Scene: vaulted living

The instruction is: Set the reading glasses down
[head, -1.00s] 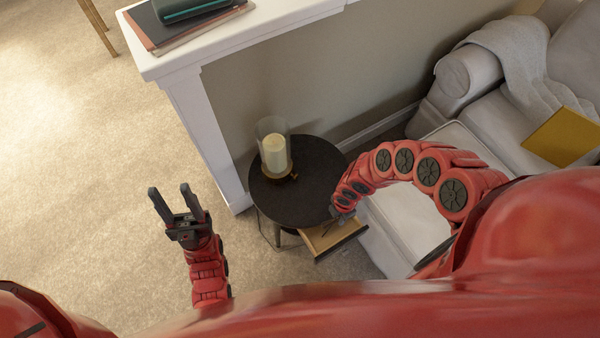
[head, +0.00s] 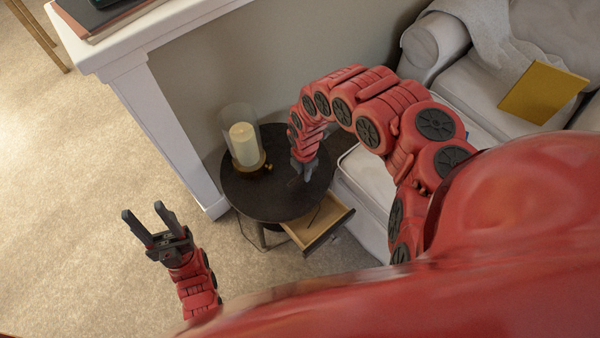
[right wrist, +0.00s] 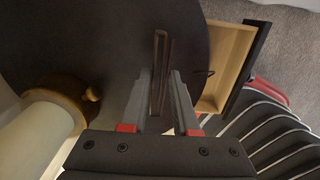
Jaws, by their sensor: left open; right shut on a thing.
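The reading glasses (right wrist: 160,70) show in the right wrist view as a narrow, dark brown, upright shape between the fingers. My right gripper (right wrist: 162,85) is shut on them, above the dark round side table (right wrist: 90,40). In the head view, my right gripper (head: 298,182) is over the right part of the tabletop (head: 265,200); the glasses are too small and dark there to make out clearly. I cannot tell whether they touch the tabletop. My left gripper (head: 152,228) is open and empty, over the carpet left of the table.
A candle in a glass holder (head: 243,145) stands on the table's left back part. The table's drawer (head: 318,222) is open, with a thin dark line at it. A white mantel (head: 130,50) stands behind left; a grey sofa (head: 465,90) is right. The tabletop's front is clear.

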